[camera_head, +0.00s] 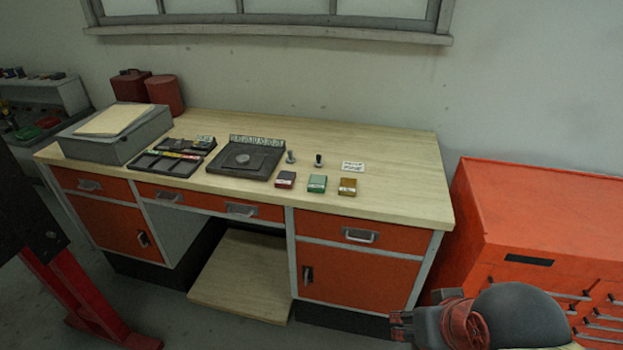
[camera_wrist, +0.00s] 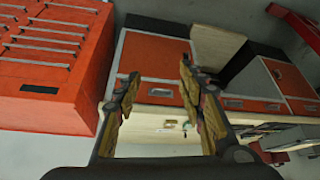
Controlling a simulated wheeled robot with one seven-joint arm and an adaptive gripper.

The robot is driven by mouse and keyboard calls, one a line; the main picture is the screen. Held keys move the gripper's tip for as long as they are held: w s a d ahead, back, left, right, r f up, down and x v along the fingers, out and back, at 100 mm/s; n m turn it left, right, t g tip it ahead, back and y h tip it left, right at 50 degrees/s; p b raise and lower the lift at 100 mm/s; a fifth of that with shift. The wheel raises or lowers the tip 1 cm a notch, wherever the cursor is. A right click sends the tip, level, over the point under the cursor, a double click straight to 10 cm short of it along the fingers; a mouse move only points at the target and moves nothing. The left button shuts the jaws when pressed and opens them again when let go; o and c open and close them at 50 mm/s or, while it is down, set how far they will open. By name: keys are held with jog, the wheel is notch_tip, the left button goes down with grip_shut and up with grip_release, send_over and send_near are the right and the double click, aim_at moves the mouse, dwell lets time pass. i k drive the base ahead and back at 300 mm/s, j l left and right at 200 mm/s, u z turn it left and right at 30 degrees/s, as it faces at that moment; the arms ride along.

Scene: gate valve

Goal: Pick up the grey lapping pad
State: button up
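On the wooden bench top (camera_head: 390,160), three small blocks stand in a row near the front edge: a dark one with a reddish front (camera_head: 285,180), a green one (camera_head: 317,184) and a golden-brown one (camera_head: 347,187). A dark grey plate (camera_head: 246,158) with a round grey disc on it lies left of them. I cannot tell for sure which of these is the grey lapping pad. My gripper (camera_head: 400,326) is low in front of the bench's right end, well away from them. In the wrist view my gripper (camera_wrist: 158,78) has its fingers apart with nothing between them.
A red tool cabinet (camera_head: 545,220) stands right of the bench. Two small knobbed pieces (camera_head: 319,160) and a white label (camera_head: 353,167) lie behind the blocks. A dark divided tray (camera_head: 166,163) and a grey box (camera_head: 118,137) are to the left. The bench top's right end is clear.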

aim_at(289, 160)
jog(key=i+j, duration=0.3)
jog(key=i, duration=0.15)
jog(key=i+j+u, duration=0.15)
jog(key=i+j, duration=0.2)
jog(key=i, duration=0.15)
jog(key=i+j, duration=0.25)
jog(key=i, duration=0.25)
jog(key=i+j+u, duration=0.1)
jog(key=i+j, duration=0.2)
jog(key=i, duration=0.2)
